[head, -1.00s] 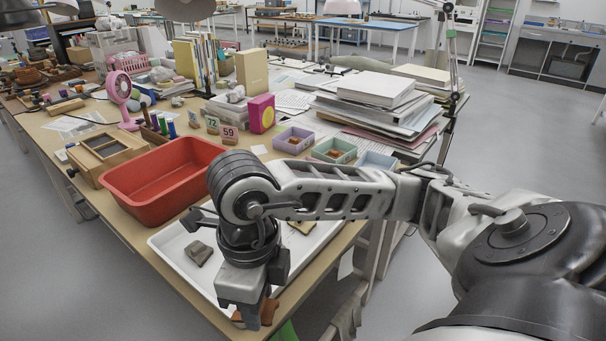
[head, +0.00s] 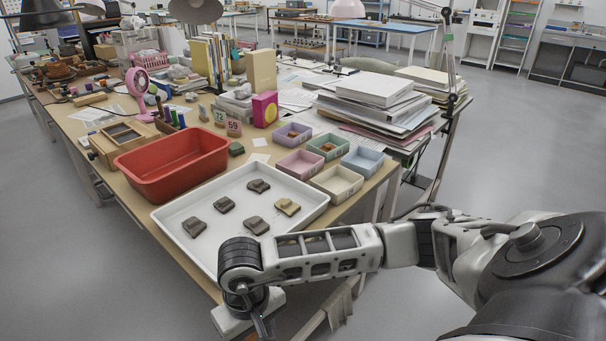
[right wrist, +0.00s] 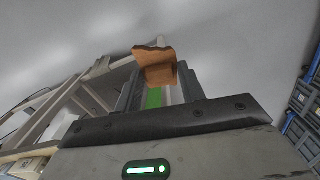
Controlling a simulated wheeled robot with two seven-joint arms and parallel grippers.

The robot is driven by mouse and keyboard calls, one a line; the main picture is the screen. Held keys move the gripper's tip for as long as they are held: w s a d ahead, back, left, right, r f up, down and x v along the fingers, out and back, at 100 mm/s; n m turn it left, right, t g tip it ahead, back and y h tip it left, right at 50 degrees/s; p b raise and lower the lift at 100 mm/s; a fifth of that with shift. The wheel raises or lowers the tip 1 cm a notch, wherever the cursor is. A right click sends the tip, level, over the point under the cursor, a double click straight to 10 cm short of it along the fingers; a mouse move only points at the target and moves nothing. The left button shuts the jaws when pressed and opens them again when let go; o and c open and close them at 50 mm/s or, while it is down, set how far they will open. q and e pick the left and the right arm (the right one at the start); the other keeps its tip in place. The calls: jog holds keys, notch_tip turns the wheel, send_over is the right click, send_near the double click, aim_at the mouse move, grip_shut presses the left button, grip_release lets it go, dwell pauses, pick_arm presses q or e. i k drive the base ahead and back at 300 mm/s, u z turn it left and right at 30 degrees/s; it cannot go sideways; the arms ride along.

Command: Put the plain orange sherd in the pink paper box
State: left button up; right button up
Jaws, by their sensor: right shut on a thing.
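The orange sherd (right wrist: 156,66) shows in the right wrist view, held at the tips of my right gripper (right wrist: 160,84). It looks plain orange-brown with an uneven edge. In the head view my right gripper (head: 262,322) is at the bottom, by the near corner of the table, and the sherd cannot be made out there. The pink paper box (head: 299,164) stands on the table beyond the white tray, up and to the right of the gripper. It looks empty. My left gripper is not in view.
The white tray (head: 172,216) holds several grey-brown sherds and a yellowish one (head: 287,207). Around the pink box stand lilac (head: 281,139), green (head: 343,151), blue (head: 363,161) and cream (head: 337,184) boxes. A red tub (head: 172,168) is left of them.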

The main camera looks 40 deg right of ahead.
aim_at(300, 170)
jog(key=u, duration=2.9)
jog(key=k, duration=2.7)
jog(key=z, duration=0.85)
